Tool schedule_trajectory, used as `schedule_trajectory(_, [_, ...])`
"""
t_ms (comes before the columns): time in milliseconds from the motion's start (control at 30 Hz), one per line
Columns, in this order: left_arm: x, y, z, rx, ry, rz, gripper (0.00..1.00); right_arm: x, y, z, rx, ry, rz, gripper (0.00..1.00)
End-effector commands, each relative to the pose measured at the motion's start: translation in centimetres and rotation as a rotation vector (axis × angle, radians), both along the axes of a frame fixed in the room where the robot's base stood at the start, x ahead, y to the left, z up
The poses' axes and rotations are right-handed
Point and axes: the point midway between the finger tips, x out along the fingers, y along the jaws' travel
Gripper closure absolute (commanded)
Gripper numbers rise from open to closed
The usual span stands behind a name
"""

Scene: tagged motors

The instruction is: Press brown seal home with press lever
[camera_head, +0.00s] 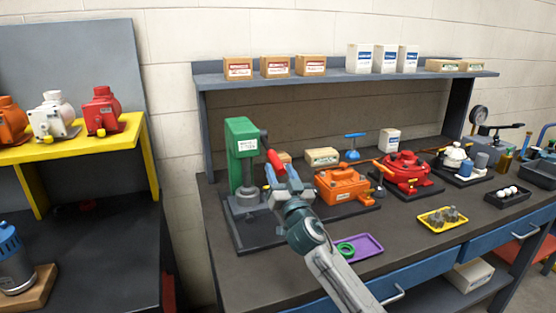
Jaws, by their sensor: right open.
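A green press (240,143) stands at the left of the workbench on a dark base. Its lever ends in a red grip (275,162) that slants down to the right. My right gripper (282,180) is open, close beside the red grip; I cannot tell whether it touches it. A grey round part (246,202) sits under the press. I cannot make out a brown seal; the press's lower area is partly hidden by my right gripper. My left gripper is not in view.
A purple tray (363,248) with a green ring (345,249) lies in front. An orange motor (340,184) and a red motor (405,168) stand right of the press. A yellow tray (430,226) and a black tray (505,199) lie further right. The bench's front left is clear.

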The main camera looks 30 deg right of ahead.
Motion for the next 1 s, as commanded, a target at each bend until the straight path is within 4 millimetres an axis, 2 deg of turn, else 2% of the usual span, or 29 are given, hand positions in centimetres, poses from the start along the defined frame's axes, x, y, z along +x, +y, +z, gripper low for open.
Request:
schedule_trajectory(33, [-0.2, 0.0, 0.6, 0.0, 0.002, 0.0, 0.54, 0.7, -0.2, 0.6, 0.001, 0.001, -0.002, 0.54])
schedule_trajectory(200, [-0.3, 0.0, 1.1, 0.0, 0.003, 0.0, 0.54, 2.1, -0.6, 1.0, 0.001, 0.001, -0.001, 0.54])
schedule_trajectory(533, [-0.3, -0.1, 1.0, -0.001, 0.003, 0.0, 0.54, 2.5, -0.7, 1.0, 0.0, 0.0, 0.0, 0.54])
schedule_trajectory(567, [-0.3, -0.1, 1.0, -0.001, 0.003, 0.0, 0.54, 2.5, -0.7, 1.0, 0.0, 0.0, 0.0, 0.56])
schedule_trajectory(700, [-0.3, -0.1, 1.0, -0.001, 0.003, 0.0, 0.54, 2.5, -0.7, 1.0, 0.0, 0.001, 0.0, 0.84])
schedule_trajectory(800, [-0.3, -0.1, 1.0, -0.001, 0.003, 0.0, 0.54, 2.4, -0.7, 1.0, 0.0, 0.001, 0.0, 1.0])
schedule_trajectory(1000, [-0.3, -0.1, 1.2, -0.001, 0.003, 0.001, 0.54, 2.4, -0.7, 1.1, 0.0, 0.003, -0.001, 1.0])
